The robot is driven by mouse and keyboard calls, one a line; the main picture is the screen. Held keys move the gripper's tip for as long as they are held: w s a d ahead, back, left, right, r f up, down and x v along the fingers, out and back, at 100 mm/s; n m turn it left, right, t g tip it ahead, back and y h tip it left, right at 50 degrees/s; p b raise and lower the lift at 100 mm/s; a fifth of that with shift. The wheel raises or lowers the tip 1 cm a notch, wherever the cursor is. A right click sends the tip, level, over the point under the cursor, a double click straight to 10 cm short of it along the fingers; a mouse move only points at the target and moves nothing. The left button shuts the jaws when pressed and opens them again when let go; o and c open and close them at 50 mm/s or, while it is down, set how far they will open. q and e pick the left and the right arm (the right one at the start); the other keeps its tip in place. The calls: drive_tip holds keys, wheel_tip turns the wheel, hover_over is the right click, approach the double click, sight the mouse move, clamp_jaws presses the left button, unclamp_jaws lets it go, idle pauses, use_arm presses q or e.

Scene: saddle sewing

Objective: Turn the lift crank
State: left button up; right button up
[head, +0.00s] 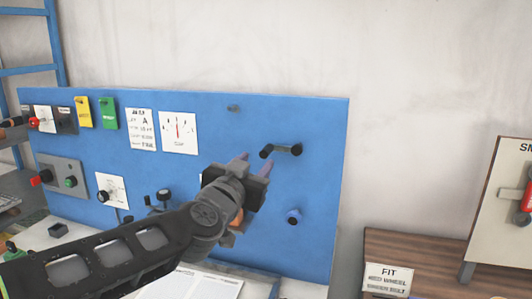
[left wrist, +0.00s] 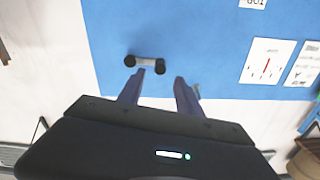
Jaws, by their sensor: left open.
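The crank (head: 282,150) is on the upper right part of the blue panel (head: 325,130). It has a grey arm with a black knob at one end and a dark round part at the other. In the left wrist view the crank (left wrist: 146,63) lies just past my fingertips. My left gripper (head: 253,164) is open and empty, to the lower left of the crank in the head view. Its two fingers also show in the left wrist view (left wrist: 158,80), pointing at the panel, with no clear contact on the crank. My right gripper is not in view.
A white gauge (head: 179,132) and yellow (head: 82,112) and green (head: 108,114) tags are to the left. A wooden table with a "FIT" sign (head: 388,280) stands at right. Bare wall is right of the panel.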

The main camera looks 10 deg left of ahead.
sight(263, 155)
use_arm(q)
drive_tip(key=shift+w, duration=0.1)
drive_tip(key=w, duration=0.7)
drive_tip(key=shift+w+d, duration=0.25)
drive_tip(key=shift+w, duration=0.05)
clamp_jaws()
idle(1.2)
